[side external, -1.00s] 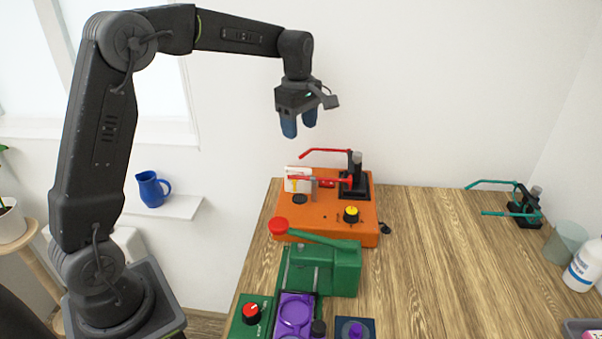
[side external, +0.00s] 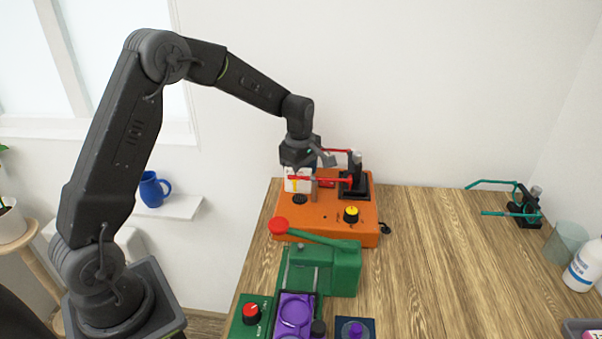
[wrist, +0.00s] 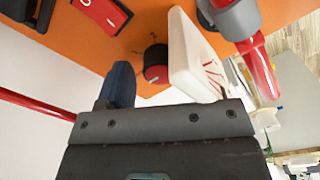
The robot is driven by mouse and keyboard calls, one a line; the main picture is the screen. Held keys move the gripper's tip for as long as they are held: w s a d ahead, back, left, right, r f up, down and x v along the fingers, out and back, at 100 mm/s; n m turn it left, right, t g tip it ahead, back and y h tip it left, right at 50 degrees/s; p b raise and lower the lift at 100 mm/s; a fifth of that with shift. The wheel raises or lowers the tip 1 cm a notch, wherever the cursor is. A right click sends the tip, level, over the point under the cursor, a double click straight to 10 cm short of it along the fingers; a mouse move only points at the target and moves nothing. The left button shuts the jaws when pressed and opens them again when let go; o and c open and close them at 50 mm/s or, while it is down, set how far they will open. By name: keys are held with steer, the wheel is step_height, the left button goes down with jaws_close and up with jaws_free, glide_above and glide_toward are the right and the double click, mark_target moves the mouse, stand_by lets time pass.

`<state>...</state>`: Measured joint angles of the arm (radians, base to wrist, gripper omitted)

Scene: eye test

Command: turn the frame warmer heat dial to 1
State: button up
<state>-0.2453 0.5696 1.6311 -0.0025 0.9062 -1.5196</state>
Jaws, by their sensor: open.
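An orange unit (side external: 322,222), perhaps the frame warmer, stands at the back left of the table. Its front right carries a black dial with a yellow cap (side external: 351,214). In the wrist view, a black knob with a red face (wrist: 156,65) sits on the orange surface (wrist: 140,22); its setting is unreadable. My gripper (side external: 298,160) is low at the unit's back left, behind a white upright panel (side external: 297,180). In the wrist view, one blue finger (wrist: 118,85) shows left of the red-faced knob. The white panel (wrist: 190,55) hides the other finger. Contact cannot be told.
Red lever arms (side external: 320,180) and a black stand (side external: 355,187) rise beside my gripper. The table's middle right is clear.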

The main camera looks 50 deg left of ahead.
steer(key=c, duration=0.9)
steer(key=shift+m, duration=0.4)
steer(key=m, duration=0.4)
steer(key=shift+m, duration=0.4)
steer(key=m, duration=0.5)
steer(key=shift+m, duration=0.7)
steer(key=o, duration=0.9)
